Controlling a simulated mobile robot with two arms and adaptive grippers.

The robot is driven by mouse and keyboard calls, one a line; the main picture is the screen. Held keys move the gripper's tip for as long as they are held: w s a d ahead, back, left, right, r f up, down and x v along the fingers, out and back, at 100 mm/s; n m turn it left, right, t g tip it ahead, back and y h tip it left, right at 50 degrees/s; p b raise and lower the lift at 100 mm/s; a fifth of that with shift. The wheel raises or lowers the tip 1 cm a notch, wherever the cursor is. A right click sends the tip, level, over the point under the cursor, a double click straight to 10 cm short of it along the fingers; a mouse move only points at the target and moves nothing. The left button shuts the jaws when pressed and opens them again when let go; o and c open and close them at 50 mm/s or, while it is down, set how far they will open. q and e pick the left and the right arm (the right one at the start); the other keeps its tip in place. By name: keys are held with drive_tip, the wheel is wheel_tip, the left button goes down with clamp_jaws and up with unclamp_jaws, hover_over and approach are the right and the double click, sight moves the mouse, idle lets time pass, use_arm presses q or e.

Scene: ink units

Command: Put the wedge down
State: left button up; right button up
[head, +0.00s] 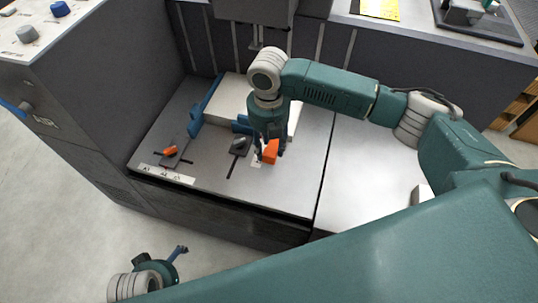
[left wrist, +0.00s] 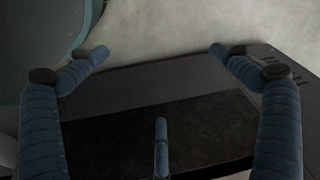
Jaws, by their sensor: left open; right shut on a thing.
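The orange wedge (head: 271,151) is between the fingers of my right gripper (head: 268,146), at the front right part of the grey machine bed (head: 215,180). My right gripper points down and is shut on the wedge. A small white patch shows just below it; I cannot tell whether the wedge touches the bed. My left gripper (head: 178,253) is low at the bottom left, off the bed and empty. In the left wrist view its fingers (left wrist: 161,65) are spread open before a dark panel.
A pale block (head: 233,98) lies on the bed behind, beside blue stops (head: 205,103). A dark wall (head: 125,75) bounds the left. A pale surface (head: 365,170) to the right is mostly clear.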

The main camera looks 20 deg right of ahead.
wheel_tip(320, 180, down, 3)
drive_tip(key=shift+f+b, duration=0.2)
drive_tip(key=shift+b, duration=0.2)
drive_tip(key=shift+f, duration=0.25)
use_arm(q)
wheel_tip(320, 180, up, 4)
drive_tip(key=shift+f, duration=0.25)
use_arm(e)
drive_tip(key=o, duration=1.2)
drive_tip(key=shift+f, duration=0.1)
drive_tip(key=shift+c, duration=0.2)
use_arm(q)
drive_tip(key=shift+s+f, duration=0.1)
drive_tip(key=shift+f, duration=0.05)
